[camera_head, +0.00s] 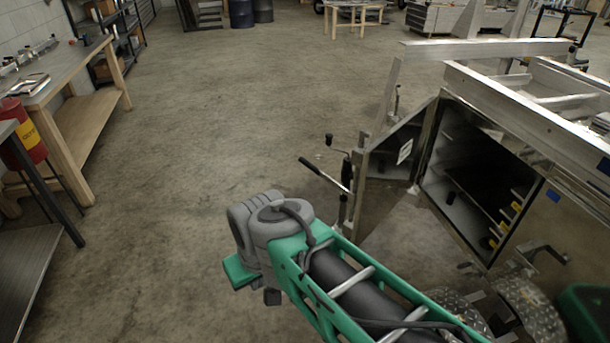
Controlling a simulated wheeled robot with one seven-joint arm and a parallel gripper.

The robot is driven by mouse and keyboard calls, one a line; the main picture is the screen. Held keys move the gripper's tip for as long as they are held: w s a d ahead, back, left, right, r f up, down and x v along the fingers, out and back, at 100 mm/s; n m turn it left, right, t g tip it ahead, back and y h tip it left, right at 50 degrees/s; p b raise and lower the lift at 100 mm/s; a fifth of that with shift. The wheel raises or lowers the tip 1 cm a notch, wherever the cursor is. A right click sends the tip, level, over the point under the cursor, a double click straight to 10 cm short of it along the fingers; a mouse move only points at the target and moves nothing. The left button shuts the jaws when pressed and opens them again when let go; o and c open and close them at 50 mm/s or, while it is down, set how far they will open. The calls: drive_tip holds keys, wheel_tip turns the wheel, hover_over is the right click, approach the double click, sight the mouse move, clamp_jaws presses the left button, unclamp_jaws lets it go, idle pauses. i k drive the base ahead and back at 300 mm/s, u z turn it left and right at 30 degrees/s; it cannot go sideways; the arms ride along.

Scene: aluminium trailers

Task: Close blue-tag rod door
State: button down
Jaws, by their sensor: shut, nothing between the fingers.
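A metal door (393,160) with a white label stands swung open at the left edge of a side compartment (440,178) in an aluminium trailer. The dark compartment interior shows, with yellow-marked pieces along its lower right. A small blue tag (553,195) is on the trailer wall right of the opening. A bar with a black grip (311,167) sticks out left, just in front of the door; I cannot tell how it is attached. My green and grey arm crosses the lower middle. I cannot make out my gripper; the arm hides what lies beneath it.
A trailer wheel and tread-plate fender (530,310) stand at the lower right, close to my arm. A wooden workbench (68,75) and a red bin (22,130) line the left. The concrete floor (215,110) between bench and trailer is clear.

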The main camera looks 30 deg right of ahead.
sight(383, 184)
drive_tip(key=i, duration=1.4)
drive_tip(key=z, duration=0.3)
